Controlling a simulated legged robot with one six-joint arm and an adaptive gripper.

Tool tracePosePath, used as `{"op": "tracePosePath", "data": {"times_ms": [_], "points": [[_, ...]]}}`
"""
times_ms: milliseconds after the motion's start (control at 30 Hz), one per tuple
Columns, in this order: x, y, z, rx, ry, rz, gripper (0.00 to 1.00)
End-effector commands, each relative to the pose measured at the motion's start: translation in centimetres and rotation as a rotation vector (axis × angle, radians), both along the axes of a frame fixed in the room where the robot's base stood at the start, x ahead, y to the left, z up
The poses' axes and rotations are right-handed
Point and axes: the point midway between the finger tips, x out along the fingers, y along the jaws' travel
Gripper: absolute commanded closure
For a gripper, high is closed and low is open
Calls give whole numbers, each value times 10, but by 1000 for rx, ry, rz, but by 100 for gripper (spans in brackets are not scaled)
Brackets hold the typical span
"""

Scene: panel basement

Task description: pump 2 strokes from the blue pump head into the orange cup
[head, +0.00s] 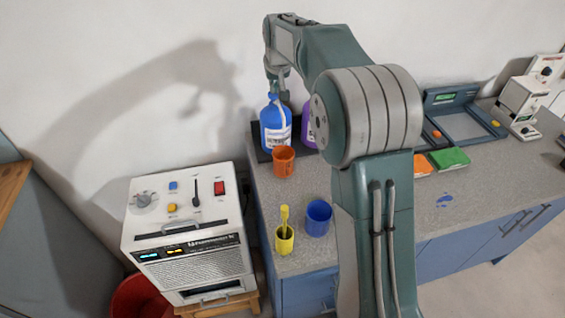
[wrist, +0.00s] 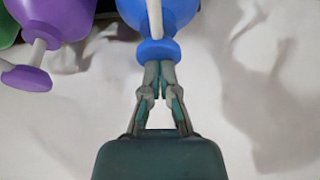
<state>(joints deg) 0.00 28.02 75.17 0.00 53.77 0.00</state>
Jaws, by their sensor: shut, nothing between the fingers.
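The blue bottle (head: 275,135) stands at the back left of the counter by the wall. Its blue pump head (wrist: 158,50) shows in the wrist view on a white stem (wrist: 154,18). My gripper (wrist: 159,66) is shut and empty, its fingertips at the pump head's top; I cannot tell if they touch. In the head view my gripper (head: 280,90) is over the bottle and partly hides its top. The orange cup (head: 284,163) stands upright just in front of the blue bottle. Its inside is too small to judge.
A purple bottle (head: 308,125) with a purple pump head (wrist: 27,78) stands beside the blue one, partly behind my arm. A blue cup (head: 318,218) and a yellow cup (head: 284,243) stand nearer the counter's front. A white machine (head: 190,235) is at left.

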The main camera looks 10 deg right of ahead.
Motion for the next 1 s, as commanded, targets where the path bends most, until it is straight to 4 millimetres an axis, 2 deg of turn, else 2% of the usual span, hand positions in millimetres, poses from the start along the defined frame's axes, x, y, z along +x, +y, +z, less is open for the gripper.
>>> {"op": "tracePosePath", "data": {"times_ms": [33,300,1000], "points": [[0,0,-5,0,6,0,100],[0,0,-3,0,6,0,100],[0,0,35,0,1,0,100]]}}
